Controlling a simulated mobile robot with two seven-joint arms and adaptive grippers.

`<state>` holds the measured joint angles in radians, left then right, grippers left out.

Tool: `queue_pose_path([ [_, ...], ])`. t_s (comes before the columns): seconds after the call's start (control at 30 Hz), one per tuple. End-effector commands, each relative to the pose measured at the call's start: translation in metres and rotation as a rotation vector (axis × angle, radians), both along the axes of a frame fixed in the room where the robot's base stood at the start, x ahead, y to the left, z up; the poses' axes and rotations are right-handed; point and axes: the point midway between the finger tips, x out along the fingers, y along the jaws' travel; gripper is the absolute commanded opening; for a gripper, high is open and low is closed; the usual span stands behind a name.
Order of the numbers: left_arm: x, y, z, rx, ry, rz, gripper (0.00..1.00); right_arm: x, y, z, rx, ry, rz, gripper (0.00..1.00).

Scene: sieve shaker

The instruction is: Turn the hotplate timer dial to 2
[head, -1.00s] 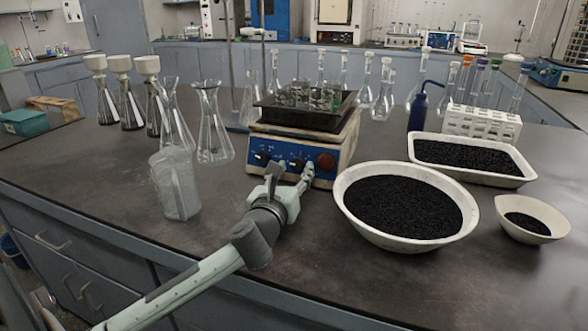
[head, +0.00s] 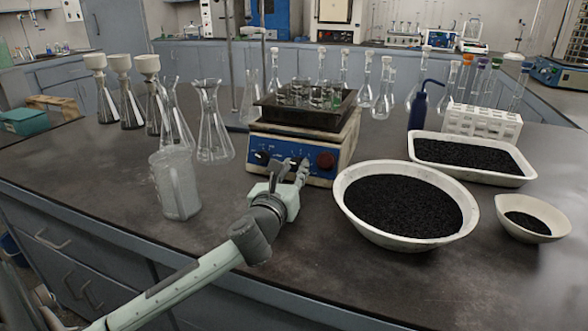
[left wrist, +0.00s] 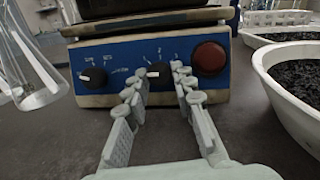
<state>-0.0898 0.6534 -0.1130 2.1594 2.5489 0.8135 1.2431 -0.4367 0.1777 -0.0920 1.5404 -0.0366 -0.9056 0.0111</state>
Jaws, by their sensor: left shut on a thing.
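The hotplate (head: 277,148) has a blue front panel, with a black dial at left, a black dial in the middle and a red round knob at right. The middle dial (left wrist: 158,71) has numbers around it; a 2 shows above it in the left wrist view. Its white mark seems to point left, but the near finger makes this hard to read. My left gripper (head: 293,170) is at the panel, shut on this middle dial, one finger on each side; it also shows in the left wrist view (left wrist: 156,82). My right gripper is out of view.
A dark tray (head: 290,116) with glass beakers sits on the hotplate. A clear beaker (head: 176,190) and flasks (head: 212,135) stand to the left. A white bowl of black granules (head: 350,215) is close on the right. The bench in front is mostly clear.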

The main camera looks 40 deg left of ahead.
Motion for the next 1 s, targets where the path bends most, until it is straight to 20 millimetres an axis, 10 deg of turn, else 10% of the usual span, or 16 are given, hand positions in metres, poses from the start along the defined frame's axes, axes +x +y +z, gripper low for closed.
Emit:
queue_pose_path([
  [1.0,-0.0016,0.0087,0.0012,0.769,0.187,-0.316,0.0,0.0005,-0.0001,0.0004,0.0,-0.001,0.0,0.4],
])
